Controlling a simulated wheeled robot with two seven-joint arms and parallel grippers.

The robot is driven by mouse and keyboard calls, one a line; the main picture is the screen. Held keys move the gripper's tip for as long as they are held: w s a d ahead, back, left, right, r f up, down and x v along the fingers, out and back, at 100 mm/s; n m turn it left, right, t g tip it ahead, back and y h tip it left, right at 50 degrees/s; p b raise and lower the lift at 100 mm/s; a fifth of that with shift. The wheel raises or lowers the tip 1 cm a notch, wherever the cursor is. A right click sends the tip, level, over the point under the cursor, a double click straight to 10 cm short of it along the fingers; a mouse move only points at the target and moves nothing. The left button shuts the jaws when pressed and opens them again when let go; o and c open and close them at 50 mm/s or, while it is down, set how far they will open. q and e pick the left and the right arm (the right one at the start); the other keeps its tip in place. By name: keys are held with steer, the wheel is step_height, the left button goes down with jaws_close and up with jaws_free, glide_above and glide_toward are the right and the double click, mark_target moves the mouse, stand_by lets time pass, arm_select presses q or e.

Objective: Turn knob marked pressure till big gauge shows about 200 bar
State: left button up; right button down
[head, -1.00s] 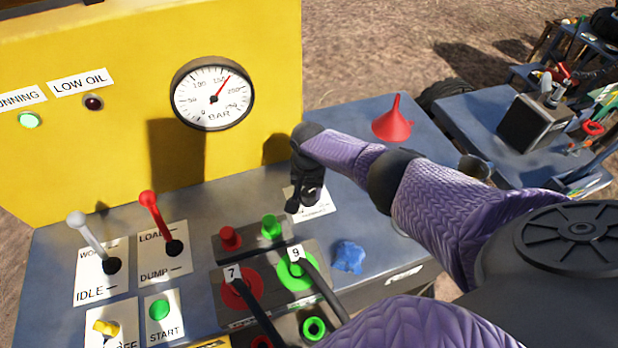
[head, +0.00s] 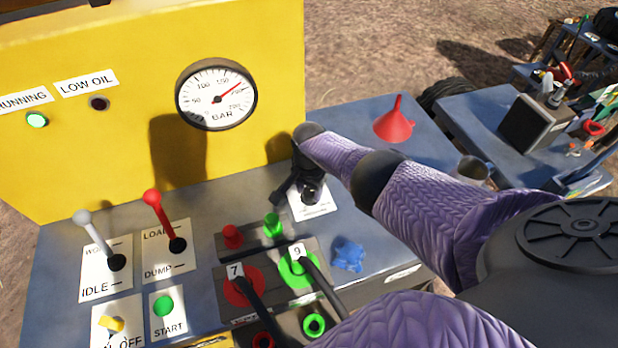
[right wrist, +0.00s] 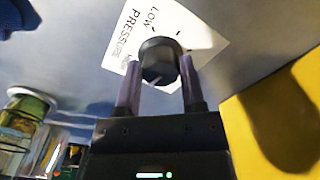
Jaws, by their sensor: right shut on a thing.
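The big round gauge (head: 216,95) sits on the yellow panel, and its red needle points up and right, close to the 200 mark. The black knob (right wrist: 159,62) stands on a white plate (right wrist: 125,50) marked PRESSURE, with LOW readable on it. My right gripper (right wrist: 160,75) is shut on the knob, one finger at each side of it. In the head view my right gripper (head: 308,188) is over the same plate and largely hides the knob. My left gripper is not in view.
A red lever (head: 163,218) and a grey lever (head: 98,240) stand at the left of the panel top. Hose couplings numbered 7 and 9 (head: 297,252), a blue rag (head: 348,256) and a red funnel (head: 395,122) are near my right arm.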

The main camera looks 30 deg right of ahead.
mark_target(310, 192)
steer(key=shift+r, duration=0.1)
steer(key=shift+c, duration=1)
jaws_free()
steer(key=shift+r, duration=0.15)
step_height(310, 192, up, 10)
steer(key=p, duration=0.7)
steer(key=shift+f, duration=0.25)
